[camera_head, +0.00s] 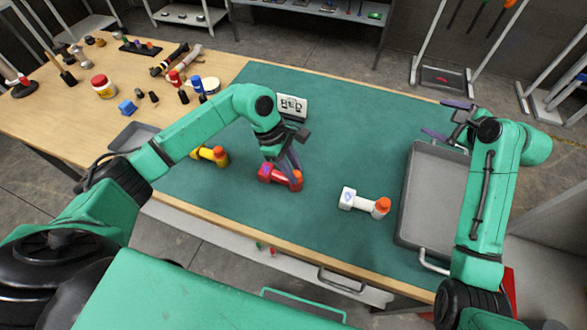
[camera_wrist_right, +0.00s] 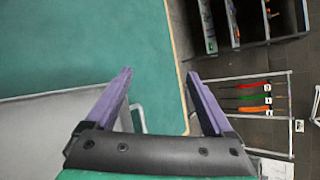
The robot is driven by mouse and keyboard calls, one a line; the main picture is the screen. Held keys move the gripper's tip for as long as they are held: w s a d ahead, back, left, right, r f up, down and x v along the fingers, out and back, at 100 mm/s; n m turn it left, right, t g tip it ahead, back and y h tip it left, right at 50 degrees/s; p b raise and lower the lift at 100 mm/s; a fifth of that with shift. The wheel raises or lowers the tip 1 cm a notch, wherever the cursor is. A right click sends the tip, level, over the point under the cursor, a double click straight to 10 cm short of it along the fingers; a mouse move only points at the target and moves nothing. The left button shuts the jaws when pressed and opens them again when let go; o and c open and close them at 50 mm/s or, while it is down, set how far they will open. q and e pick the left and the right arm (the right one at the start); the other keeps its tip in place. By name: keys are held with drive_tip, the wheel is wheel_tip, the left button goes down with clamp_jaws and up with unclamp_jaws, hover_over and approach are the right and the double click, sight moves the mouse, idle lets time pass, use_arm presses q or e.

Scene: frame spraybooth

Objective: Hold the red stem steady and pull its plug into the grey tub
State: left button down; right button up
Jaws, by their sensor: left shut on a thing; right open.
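My right gripper (camera_head: 445,118) is open and empty above the tub's far end. Its spread purple fingers (camera_wrist_right: 160,74) also show in the right wrist view, with nothing between them. My right arm covers the tub's right side.
A white stem (camera_head: 354,199) with an orange plug lies between the red stem and the tub. A yellow stem (camera_head: 205,152) with an orange plug lies to the left. A white socket panel (camera_head: 292,106) stands behind. The mat's far right is clear.

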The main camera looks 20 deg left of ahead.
drive_tip(key=s+a+f+n+g+y, duration=0.1)
drive_tip(key=s+a+f+g+y, duration=0.15)
drive_tip(key=a, duration=0.45)
drive_tip(key=s+a+f+g+y, duration=0.2)
drive_tip(key=s+a+f, duration=0.2)
drive_tip(key=a, duration=0.3)
drive_tip(key=g+y, duration=0.2)
drive_tip(key=g, duration=0.4)
approach(281, 178)
drive_tip(key=shift+w+d+f+n, duration=0.3)
drive_tip(key=shift+w+d, duration=0.1)
drive_tip(key=shift+d, duration=0.1)
drive_tip(key=shift+s+a, duration=0.15)
drive_tip(key=shift+a, duration=0.15)
drive_tip(key=x, duration=0.9)
drive_tip(key=shift+a, duration=0.3)
